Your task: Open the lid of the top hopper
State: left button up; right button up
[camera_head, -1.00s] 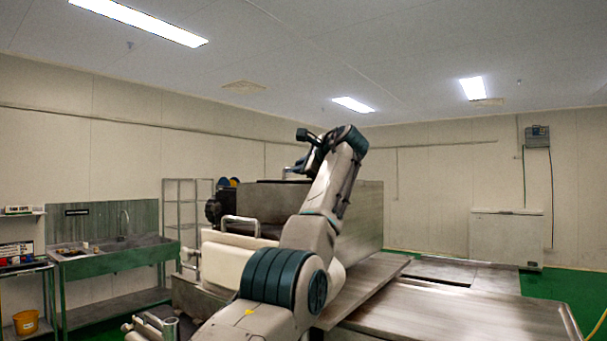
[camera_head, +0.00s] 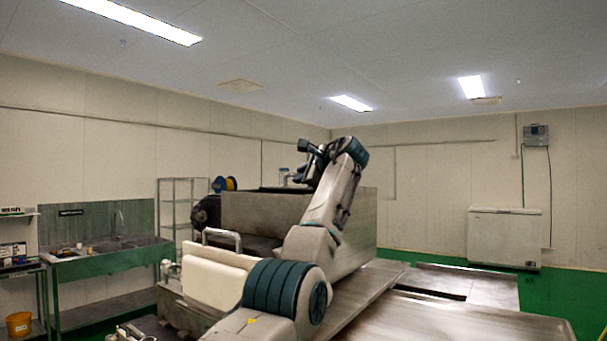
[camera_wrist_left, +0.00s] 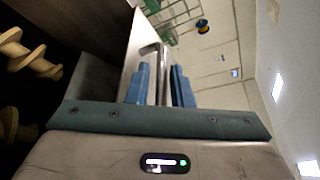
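The machine's top hopper (camera_head: 262,211) is a grey metal box in the middle of the head view. My left arm reaches up in front of it, with my left gripper near its top rim; the fingertips do not show clearly there. In the left wrist view, the two blue fingers of my left gripper (camera_wrist_left: 160,88) stand on either side of a bent metal bar (camera_wrist_left: 150,49). I cannot tell whether they touch it. Pale screw augers (camera_wrist_left: 28,56) show in the dark hopper inside at left. The lid cannot be made out clearly. My right gripper is not in view.
A cream-coloured box part (camera_head: 213,279) with a metal rail (camera_head: 221,233) sits at the machine's left. A flat metal table (camera_head: 455,318) lies at right. A green sink bench (camera_head: 105,262) and a wire rack (camera_head: 180,205) stand at left. A white chest (camera_head: 503,237) stands by the back wall.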

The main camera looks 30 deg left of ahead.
pick_arm(q)
jog(key=shift+a+f, duration=0.15)
jog(key=shift+a, duration=0.05)
jog(key=shift+d+b, duration=0.35)
jog(key=shift+b, duration=0.05)
jog(key=b+v, duration=0.4)
jog(key=v, duration=0.6)
jog(key=shift+b, duration=0.4)
jog(key=shift+s, duration=0.1)
